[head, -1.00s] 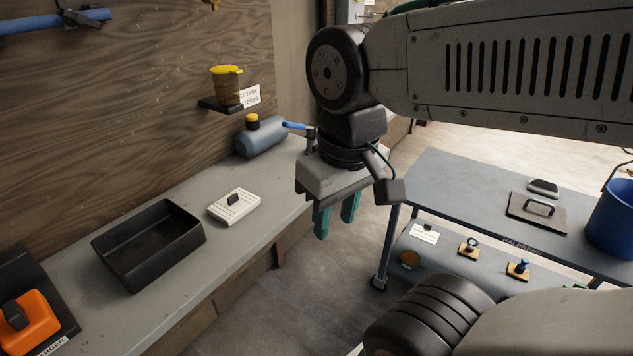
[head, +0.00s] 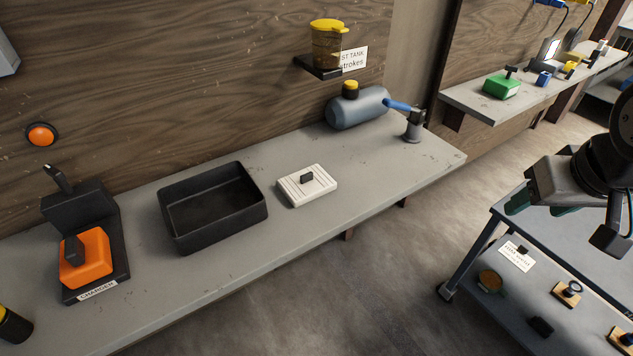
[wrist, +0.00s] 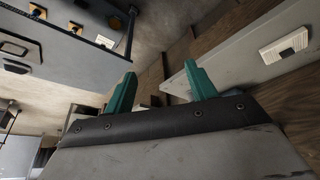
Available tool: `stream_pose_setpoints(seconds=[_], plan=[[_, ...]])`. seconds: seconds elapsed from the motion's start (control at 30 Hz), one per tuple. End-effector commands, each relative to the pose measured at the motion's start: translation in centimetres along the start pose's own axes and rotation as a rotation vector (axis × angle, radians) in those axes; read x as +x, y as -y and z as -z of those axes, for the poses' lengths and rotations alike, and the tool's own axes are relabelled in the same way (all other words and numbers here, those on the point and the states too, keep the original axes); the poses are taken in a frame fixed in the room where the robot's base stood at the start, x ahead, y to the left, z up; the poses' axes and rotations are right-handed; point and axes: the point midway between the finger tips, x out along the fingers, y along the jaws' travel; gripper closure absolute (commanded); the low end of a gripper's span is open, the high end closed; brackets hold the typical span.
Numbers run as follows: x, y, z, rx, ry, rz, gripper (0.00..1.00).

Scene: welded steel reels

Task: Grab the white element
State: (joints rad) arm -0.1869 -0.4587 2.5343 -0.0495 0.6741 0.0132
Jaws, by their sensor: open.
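The white element (head: 307,186) is a flat ribbed white block with a small black handle on top. It lies on the grey bench, just right of the black tray. In the wrist view it shows at the upper right (wrist: 284,47), on the pale bench. My gripper (head: 541,206) is at the right of the head view, well away from the white element and over the floor and cart side. In the wrist view its two green fingers (wrist: 159,88) stand apart with nothing between them. In the head view the fingers are partly hidden by the gripper body.
The black tray (head: 212,207) stands left of the white element. An orange block (head: 86,258) sits in a black charger further left. A grey-blue tank (head: 357,108) with a blue lever stands behind right. The blue cart (head: 480,240) stands right, across open floor.

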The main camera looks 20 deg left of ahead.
Motion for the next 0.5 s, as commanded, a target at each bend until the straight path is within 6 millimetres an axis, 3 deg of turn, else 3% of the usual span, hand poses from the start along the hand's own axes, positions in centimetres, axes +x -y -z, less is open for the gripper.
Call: stream_pose_setpoints(seconds=[0.03, 0.1, 0.23, 0.37, 0.5], plan=[[2.2, 1.7, 1.9, -0.052, -0.044, 0.017, 0.44], [4.8, 4.2, 4.7, -0.114, -0.134, 0.045, 0.44], [9.2, 9.9, 8.6, -0.225, -0.298, 0.119, 0.44], [12.9, 16.9, 10.5, -0.324, -0.457, 0.224, 0.44], [15.6, 23.7, 10.4, -0.401, -0.602, 0.346, 0.44]])
